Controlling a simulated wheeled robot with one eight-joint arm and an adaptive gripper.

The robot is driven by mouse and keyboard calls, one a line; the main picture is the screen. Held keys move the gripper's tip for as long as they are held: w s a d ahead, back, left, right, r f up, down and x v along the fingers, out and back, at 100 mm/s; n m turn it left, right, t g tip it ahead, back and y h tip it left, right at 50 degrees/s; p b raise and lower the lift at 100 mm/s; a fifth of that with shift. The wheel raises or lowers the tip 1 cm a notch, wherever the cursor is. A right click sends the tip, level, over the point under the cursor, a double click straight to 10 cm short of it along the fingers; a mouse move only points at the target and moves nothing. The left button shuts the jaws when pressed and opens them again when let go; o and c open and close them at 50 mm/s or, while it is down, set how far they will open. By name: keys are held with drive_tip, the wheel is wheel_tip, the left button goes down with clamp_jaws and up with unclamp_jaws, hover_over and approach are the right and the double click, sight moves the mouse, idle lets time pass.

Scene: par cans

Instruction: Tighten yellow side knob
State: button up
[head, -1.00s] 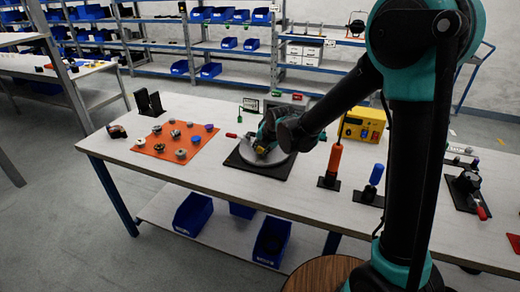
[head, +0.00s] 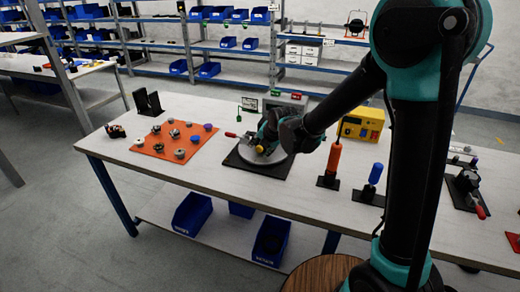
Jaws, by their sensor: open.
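A grey round fixture (head: 284,160) sits on a black square base plate (head: 244,169) in the middle of the table. A small yellow knob (head: 260,149) shows at its left side, under my gripper. My gripper (head: 263,143) is open, with its teal and dark body over the fixture and its fingers close to the knob. The fingers are too small and dark to tell whether they touch the knob. My wrist and forearm hide the back right part of the fixture.
An orange mat (head: 158,152) with several small knobs lies to the left. A red-handled tool (head: 231,134) is just left of the fixture. An orange-handled tool (head: 335,158) and a blue-handled tool (head: 376,174) stand to the right. A yellow box (head: 362,125) is behind them.

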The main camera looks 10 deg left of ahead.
drive_tip(key=v, duration=1.1)
drive_tip(key=shift+r, duration=0.15)
drive_tip(key=shift+s+d, duration=0.1)
drive_tip(key=shift+s, duration=0.05)
